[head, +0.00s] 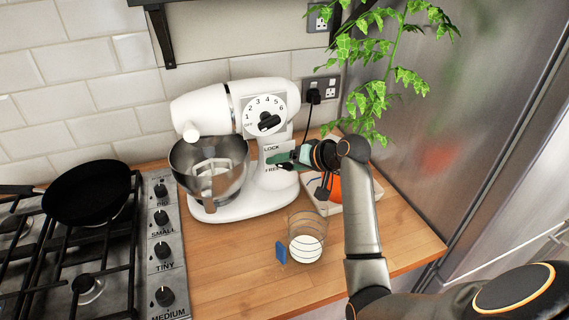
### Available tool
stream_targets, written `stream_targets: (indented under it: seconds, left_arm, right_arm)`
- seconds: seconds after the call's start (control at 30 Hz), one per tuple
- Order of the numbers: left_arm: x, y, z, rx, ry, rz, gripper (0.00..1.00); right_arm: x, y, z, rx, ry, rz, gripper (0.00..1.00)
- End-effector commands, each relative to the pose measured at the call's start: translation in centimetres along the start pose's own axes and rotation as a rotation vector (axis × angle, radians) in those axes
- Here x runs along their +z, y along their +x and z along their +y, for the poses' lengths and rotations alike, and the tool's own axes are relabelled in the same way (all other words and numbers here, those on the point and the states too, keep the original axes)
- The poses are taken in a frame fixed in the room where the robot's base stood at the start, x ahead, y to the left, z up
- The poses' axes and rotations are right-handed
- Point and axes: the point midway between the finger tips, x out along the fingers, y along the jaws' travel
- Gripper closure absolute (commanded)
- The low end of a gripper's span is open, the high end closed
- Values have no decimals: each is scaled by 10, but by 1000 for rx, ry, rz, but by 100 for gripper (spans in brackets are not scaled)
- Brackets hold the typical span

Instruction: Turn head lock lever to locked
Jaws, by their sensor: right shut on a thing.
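A white stand mixer (262,195) stands on the wooden counter, its head lowered over a steel bowl (215,183). A numbered speed dial (266,114) is on its side. Below the dial is a plate (272,149) marked LOCK at the top and FREE at the bottom. My right gripper (288,160) reaches in from the right and is shut at this plate, on the head lock lever. The gripper hides most of the lever, so its exact angle cannot be told. My left gripper is not in view.
A glass with white contents (305,248) and a small blue item (281,254) stand in front of the mixer. A tray (312,187) and a leafy plant (375,95) are at the right. A gas hob with a black pan (88,192) is at the left.

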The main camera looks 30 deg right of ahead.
Motion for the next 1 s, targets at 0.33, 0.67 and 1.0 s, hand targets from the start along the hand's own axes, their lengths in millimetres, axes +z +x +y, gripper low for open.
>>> stream_targets:
  seconds: [0.33,0.67,1.0]
  left_arm:
    - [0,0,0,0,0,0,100]
    - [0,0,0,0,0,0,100]
    - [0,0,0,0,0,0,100]
  right_arm:
    - [0,0,1,-107,108,0,88]
    - [0,0,1,-130,132,0,88]
    - [0,0,0,-130,132,-1,23]
